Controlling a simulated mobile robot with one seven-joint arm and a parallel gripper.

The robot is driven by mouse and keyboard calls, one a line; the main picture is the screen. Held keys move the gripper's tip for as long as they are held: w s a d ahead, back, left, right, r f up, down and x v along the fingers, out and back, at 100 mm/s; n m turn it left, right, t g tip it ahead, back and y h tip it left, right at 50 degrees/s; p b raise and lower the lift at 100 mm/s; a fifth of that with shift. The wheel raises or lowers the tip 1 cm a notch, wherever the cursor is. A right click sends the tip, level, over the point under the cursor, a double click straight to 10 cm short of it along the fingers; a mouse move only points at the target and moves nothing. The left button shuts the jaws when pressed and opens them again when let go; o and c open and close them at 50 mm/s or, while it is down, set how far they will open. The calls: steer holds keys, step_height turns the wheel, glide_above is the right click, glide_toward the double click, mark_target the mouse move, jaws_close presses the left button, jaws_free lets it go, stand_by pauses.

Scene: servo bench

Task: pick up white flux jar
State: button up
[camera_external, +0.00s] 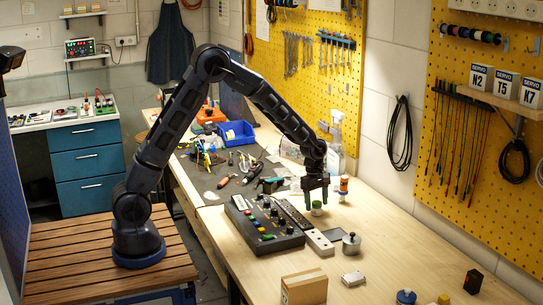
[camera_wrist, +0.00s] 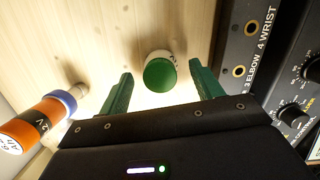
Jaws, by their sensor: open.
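The white flux jar (camera_external: 317,209) is a small white jar with a green lid, standing on the wooden bench just right of the control panel. In the wrist view the jar (camera_wrist: 160,71) is ahead of and between my two green fingers, with clear space on each side. My gripper (camera_external: 317,198) points down directly above or around the jar in the outside view; the fingers partly hide it there. In the wrist view my gripper (camera_wrist: 160,82) is open and holds nothing. I cannot tell the exact height gap.
The control panel (camera_external: 265,228) stands close on the left; it shows at the right of the wrist view (camera_wrist: 292,75). An orange-labelled cylinder (camera_wrist: 38,120) is close on the other side. A metal lidded pot (camera_external: 351,244) and cardboard box (camera_external: 304,289) are nearer the front.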

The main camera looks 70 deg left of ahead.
step_height(320, 180, down, 2)
steer(key=shift+d+f, duration=0.1)
steer(key=shift+d, duration=0.05)
steer(key=c, duration=1.1)
steer(key=shift+r, duration=0.2)
